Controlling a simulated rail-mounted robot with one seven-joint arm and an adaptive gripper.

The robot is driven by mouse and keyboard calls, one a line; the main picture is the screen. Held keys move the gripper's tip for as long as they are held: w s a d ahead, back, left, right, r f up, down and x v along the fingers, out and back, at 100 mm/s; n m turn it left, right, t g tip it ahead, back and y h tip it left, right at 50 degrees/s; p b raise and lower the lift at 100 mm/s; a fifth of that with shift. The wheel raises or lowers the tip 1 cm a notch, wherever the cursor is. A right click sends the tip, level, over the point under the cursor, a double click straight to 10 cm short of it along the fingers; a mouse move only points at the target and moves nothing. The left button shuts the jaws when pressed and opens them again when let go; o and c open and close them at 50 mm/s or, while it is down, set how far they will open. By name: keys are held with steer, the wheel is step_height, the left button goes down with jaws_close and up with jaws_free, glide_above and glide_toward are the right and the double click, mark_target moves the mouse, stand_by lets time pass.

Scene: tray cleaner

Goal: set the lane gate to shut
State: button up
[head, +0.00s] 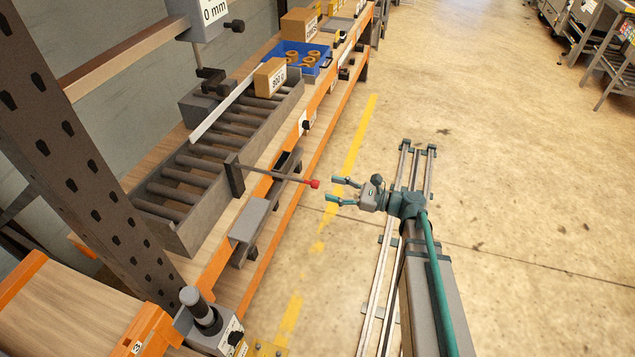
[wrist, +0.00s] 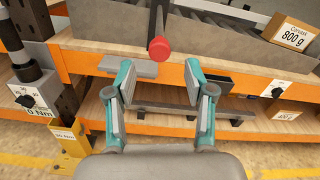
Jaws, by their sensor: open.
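The lane gate's lever is a thin dark rod (head: 280,175) with a red knob (head: 315,183). It sticks out from a dark upright bracket (head: 234,174) on the near side wall of the roller lane (head: 182,175), past the shelf's front edge. A long pale bar (head: 225,110) lies slantwise over the rollers; I cannot tell if it is joined to the lever. My gripper (head: 331,190) is open and empty, its fingers pointing at the knob from a short distance. In the wrist view the knob (wrist: 159,48) shows just beyond and between the fingertips (wrist: 159,66).
An 800 g carton (head: 270,77) sits at the lane's far part, near a blue bin (head: 300,57) of rings. A grey plate (head: 254,219) juts near the orange shelf edge below the lever. A grey device with a dark handle (head: 205,318) stands front left.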

mark_target(317, 185)
steer(key=p+x, duration=0.1)
steer(key=x, duration=0.4)
steer(key=shift+w+a+p, duration=0.15)
steer(key=shift+a+p, duration=0.15)
steer(key=shift+a, duration=0.05)
jaws_close()
